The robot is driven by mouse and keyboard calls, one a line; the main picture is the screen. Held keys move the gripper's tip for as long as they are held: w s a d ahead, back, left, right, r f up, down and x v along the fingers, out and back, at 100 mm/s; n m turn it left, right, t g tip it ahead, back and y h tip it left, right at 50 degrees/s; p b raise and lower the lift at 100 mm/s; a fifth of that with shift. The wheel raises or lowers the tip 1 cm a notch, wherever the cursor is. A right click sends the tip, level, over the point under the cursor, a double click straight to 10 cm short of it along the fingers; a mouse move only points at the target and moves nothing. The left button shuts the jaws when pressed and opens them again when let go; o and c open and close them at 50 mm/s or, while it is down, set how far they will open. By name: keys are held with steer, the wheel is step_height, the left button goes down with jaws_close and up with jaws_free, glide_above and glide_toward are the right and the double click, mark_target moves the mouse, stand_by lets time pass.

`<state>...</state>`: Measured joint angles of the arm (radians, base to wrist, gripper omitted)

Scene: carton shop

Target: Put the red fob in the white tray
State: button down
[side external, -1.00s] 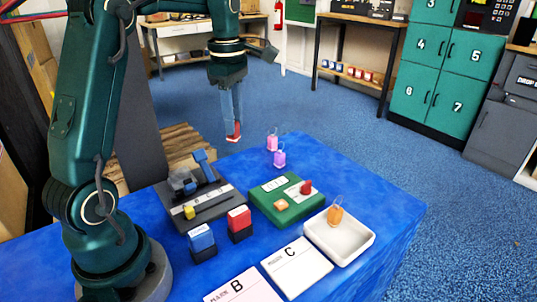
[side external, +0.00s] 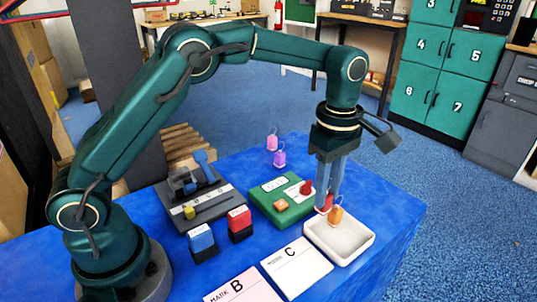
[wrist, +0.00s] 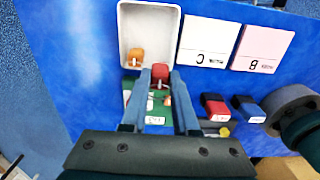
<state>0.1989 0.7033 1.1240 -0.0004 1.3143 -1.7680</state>
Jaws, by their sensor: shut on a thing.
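My gripper (side external: 325,206) points down, shut on the red fob (side external: 322,204), which sits between its fingertips. The red fob also shows between the fingers in the wrist view (wrist: 160,72). The white tray (side external: 338,245) lies at the table's right side. The held fob is at the tray's back edge, beside the green device. I cannot tell its exact height above the rim. An orange fob (side external: 336,215) with a wire loop is inside the tray; it also shows in the wrist view (wrist: 136,55), left of the held fob.
A green device (side external: 283,208) with a red knob (side external: 307,188) stands left of the tray. Cards C (side external: 296,266) and B (side external: 240,288) lie in front. Red (side external: 239,222) and blue (side external: 202,240) stamps stand further left. Pink (side external: 272,142) and purple (side external: 279,158) fobs stand behind.

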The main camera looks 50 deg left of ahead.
steer(key=d, duration=0.1)
steer(key=d+f, duration=0.1)
steer(key=d, duration=0.1)
steer(key=shift+w+f, duration=0.25)
steer(key=shift+f, duration=2.1)
steer(key=c, duration=0.7)
jaws_free()
steer(key=shift+f, duration=0.15)
